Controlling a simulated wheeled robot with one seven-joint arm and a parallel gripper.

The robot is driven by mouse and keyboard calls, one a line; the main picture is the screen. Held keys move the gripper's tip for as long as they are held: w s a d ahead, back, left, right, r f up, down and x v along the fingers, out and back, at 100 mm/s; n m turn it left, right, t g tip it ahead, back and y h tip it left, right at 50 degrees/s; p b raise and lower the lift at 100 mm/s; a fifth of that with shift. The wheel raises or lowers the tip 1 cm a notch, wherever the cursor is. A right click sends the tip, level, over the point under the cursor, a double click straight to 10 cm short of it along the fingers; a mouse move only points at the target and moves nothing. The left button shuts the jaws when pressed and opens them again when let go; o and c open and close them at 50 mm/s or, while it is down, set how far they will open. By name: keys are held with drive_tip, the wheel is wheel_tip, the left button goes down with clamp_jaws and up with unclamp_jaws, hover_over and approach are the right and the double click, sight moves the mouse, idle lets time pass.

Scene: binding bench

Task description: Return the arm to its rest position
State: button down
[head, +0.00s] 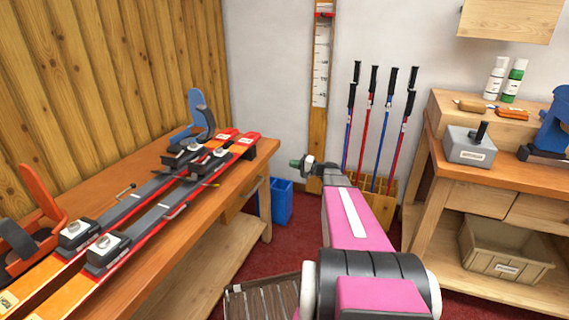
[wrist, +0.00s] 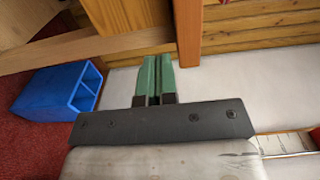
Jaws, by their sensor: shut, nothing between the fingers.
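My gripper (head: 297,163) is at the far end of my pink arm, near the middle of the head view. It is raised above floor level, between the left bench and the ski poles. In the wrist view the green fingers of my gripper (wrist: 154,72) are together, with nothing held between them. My arm reaches forward from the bottom right of the head view.
A wooden bench (head: 222,196) on the left bears a pair of skis (head: 140,205). A blue bin (head: 284,204) stands beside it. Ski poles (head: 371,118) stand in a wooden rack (head: 381,210). Another bench (head: 433,218) is at right. A slatted tray (head: 262,300) lies low in front.

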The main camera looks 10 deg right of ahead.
drive_tip(key=s+a+f+n+g+h, duration=0.2)
drive_tip(key=s+a+f+g+h, duration=0.15)
drive_tip(key=s+a, duration=0.35)
drive_tip(key=s+a+f+n+g+h, duration=0.25)
drive_tip(key=s+a+g, duration=0.3)
drive_tip(key=s, duration=0.35)
drive_tip(key=s+n+g+h, duration=0.1)
drive_tip(key=s+n+h, duration=0.1)
drive_tip(key=s+h, duration=0.6)
drive_tip(key=s, duration=0.4)
drive_tip(key=shift+f+n+g+h, duration=0.3)
drive_tip(key=shift+n, duration=0.05)
drive_tip(key=shift+s+a, duration=0.1)
drive_tip(key=shift+a, duration=0.05)
